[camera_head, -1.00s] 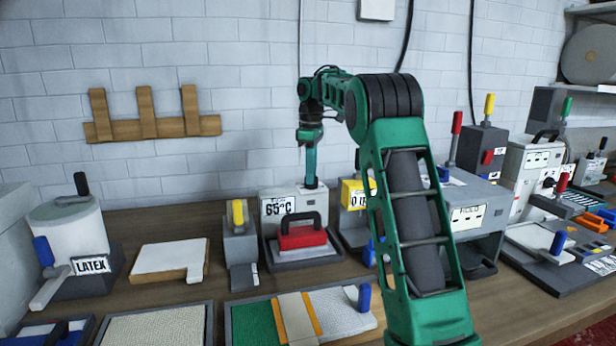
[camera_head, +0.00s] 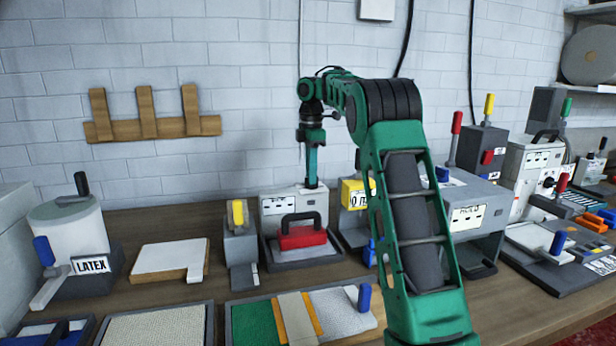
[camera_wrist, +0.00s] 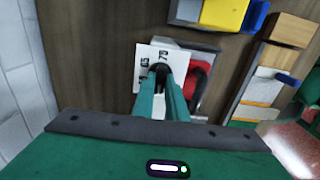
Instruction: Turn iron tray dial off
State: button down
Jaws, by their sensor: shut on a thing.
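The iron tray unit is a light box (camera_head: 270,221) with a dark-rimmed tray (camera_head: 330,252) in front, at the middle of the bench in the head view. Its front display (camera_head: 278,204) shows dashes. A red iron (camera_head: 300,240) with a black handle rests on the tray; it also shows in the wrist view (camera_wrist: 197,92). My gripper (camera_head: 311,184) points straight down onto the box top. In the wrist view my gripper (camera_wrist: 163,72) is shut on a dark dial (camera_wrist: 161,66), which its fingers mostly hide. Numbers are printed on the white plate (camera_wrist: 143,60) beside it.
A grey block with a yellow handle (camera_head: 238,213) stands left of the tray. A yellow-topped unit (camera_head: 354,193) stands close on the right. The latex pot (camera_head: 75,225) and a pale board (camera_head: 165,258) are farther left. A tray with green material (camera_head: 252,322) lies in front.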

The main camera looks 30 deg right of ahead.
jog(key=shift+w+d+r, duration=0.15)
jog(key=shift+r, duration=0.05)
jog(key=c, duration=1.9)
grip_release()
jog(key=shift+c, duration=0.2)
jog(key=shift+o, duration=0.9)
jog(key=shift+f, duration=0.15)
notch_tip(320, 180, up, 11)
jog(key=shift+w+f, duration=0.1)
